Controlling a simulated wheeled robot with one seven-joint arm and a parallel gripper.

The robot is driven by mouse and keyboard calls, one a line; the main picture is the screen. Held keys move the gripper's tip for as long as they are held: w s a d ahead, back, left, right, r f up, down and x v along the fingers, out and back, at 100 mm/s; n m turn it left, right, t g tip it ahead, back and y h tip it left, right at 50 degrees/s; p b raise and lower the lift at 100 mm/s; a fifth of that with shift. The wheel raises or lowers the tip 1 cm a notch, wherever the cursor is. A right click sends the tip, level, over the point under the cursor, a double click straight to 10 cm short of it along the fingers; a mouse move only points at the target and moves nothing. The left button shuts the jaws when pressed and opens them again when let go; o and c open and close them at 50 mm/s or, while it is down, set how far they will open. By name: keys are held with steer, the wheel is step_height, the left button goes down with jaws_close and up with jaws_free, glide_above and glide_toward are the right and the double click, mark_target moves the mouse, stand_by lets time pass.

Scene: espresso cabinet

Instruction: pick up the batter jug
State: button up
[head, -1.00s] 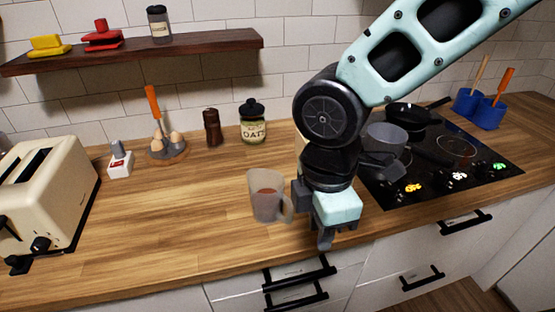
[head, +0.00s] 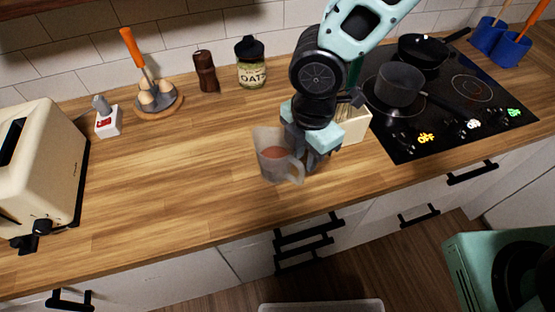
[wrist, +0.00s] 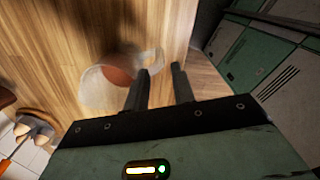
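The batter jug (head: 270,146) is a translucent cup with reddish-brown batter in it, upright on the wooden counter, its handle toward the right. It also shows in the wrist view (wrist: 96,88). My gripper (head: 312,166) is low over the counter, just right of the jug at its handle side. In the wrist view my gripper (wrist: 160,70) has its two fingers apart with nothing clamped between them. The handle's outer end lies close to the left fingertip; whether they touch I cannot tell.
A cream box (head: 353,126) stands behind my gripper. The hob (head: 445,112) with a grey pot (head: 398,86) and a black pan (head: 420,50) is at right. An oats jar (head: 250,64) and brown mill (head: 206,72) stand behind. The counter left of the jug is clear to the toaster (head: 40,170).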

mark_target(301, 177)
steer(key=f, duration=0.8)
steer(key=shift+s+a+p, duration=0.1)
steer(key=shift+a+p, duration=0.1)
steer(key=shift+p, duration=0.15)
jaws_close()
